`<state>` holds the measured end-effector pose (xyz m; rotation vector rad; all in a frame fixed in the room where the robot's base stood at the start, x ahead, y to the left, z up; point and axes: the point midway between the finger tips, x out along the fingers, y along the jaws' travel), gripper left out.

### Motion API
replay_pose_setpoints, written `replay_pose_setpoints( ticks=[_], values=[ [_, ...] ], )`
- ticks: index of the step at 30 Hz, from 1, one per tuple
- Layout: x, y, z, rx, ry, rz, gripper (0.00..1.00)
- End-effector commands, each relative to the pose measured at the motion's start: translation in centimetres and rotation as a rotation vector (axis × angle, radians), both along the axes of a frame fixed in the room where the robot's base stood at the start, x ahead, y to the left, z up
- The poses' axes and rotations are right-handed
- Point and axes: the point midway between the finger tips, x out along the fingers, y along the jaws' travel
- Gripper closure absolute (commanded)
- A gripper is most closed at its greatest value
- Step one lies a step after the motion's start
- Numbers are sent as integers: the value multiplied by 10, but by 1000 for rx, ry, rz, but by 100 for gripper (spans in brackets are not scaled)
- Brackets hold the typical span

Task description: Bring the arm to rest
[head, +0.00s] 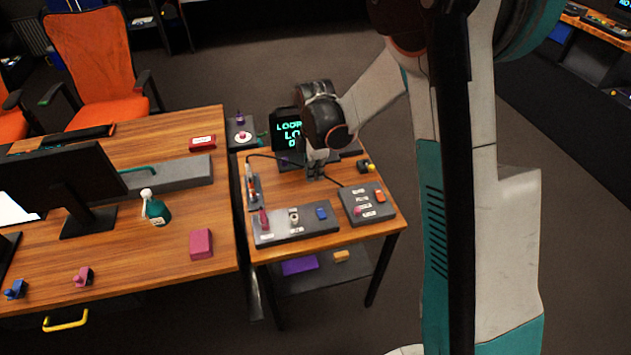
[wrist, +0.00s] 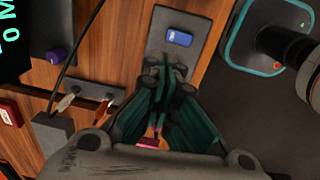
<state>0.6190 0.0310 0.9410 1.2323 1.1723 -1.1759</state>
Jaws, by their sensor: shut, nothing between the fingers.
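My gripper (head: 315,174) hangs from my arm over the small wooden side table, pointing down. In the wrist view its fingers (wrist: 166,72) are together, with nothing seen between them. Below it in the head view is a grey panel (head: 282,236) with a pink lever (head: 264,219), a pale knob (head: 294,216) and a blue button (head: 321,213). The blue button also shows past the fingertips in the wrist view (wrist: 179,37). I cannot tell how far the fingertips are above the table. Part of the panel is hidden behind the gripper in the wrist view.
A second box (head: 365,207) with an orange switch stands at the table's right. A lit screen (head: 287,131) stands close behind my gripper, and a dark cable crosses the table. A desk (head: 130,243) with a monitor (head: 68,183) and a green bottle (head: 156,210) adjoins on the left.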

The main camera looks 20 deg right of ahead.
Motion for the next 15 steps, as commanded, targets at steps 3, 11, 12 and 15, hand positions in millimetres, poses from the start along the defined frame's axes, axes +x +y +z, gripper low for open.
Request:
replay_pose_setpoints(
  ticks=[3, 11, 12, 15],
  values=[
    [1, 0, 7, 0, 0, 0, 100],
    [-1, -1, 15, 2, -9, -24, 100],
    [-4, -1, 21, 3, -17, -42, 100],
    [-14, -3, 43, 11, -44, -120, 100]
  ],
)
